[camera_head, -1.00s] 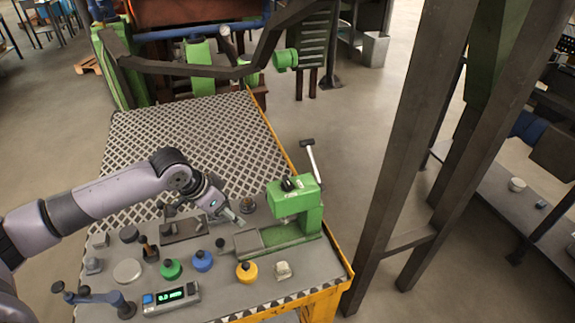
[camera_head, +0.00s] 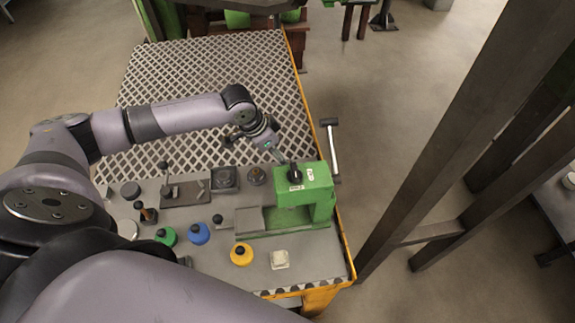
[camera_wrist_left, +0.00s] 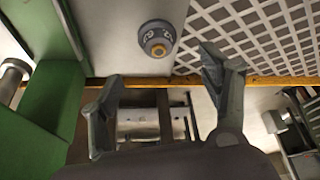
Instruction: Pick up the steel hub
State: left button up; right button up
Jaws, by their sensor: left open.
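The steel hub (camera_head: 256,176) appears to be the small round grey piece with a brownish centre standing on the grey worktop, left of the green press. In the left wrist view the hub (camera_wrist_left: 157,38) is a grey ring with a brass-coloured middle, beyond the fingertips and near the top edge. My left gripper (camera_head: 279,155) is above the table, a little up and right of the hub in the head view, close to the press. Its two fingers (camera_wrist_left: 165,88) are spread wide with nothing between them, and they are apart from the hub. My right gripper is not seen.
The green press (camera_head: 302,196) with a lever (camera_head: 330,145) stands close to the right. A square dark block (camera_head: 224,179) sits left of the hub. Yellow (camera_head: 241,256), blue (camera_head: 199,234) and green (camera_head: 166,237) knobbed pieces are nearer. The mesh tabletop (camera_head: 205,70) behind is clear.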

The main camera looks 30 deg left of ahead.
pick_arm(q)
jog(key=x, duration=0.3)
jog(key=shift+p+x, duration=0.65)
jog(key=shift+x, duration=1.95)
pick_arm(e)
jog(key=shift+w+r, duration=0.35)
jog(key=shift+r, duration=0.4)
pick_arm(q)
jog(key=shift+r, duration=0.1)
jog(key=shift+c, duration=0.2)
jog(key=c, duration=1.5)
jog(key=shift+c, duration=0.2)
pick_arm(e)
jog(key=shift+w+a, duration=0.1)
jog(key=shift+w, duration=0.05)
pick_arm(q)
jog(key=shift+w+r, duration=0.1)
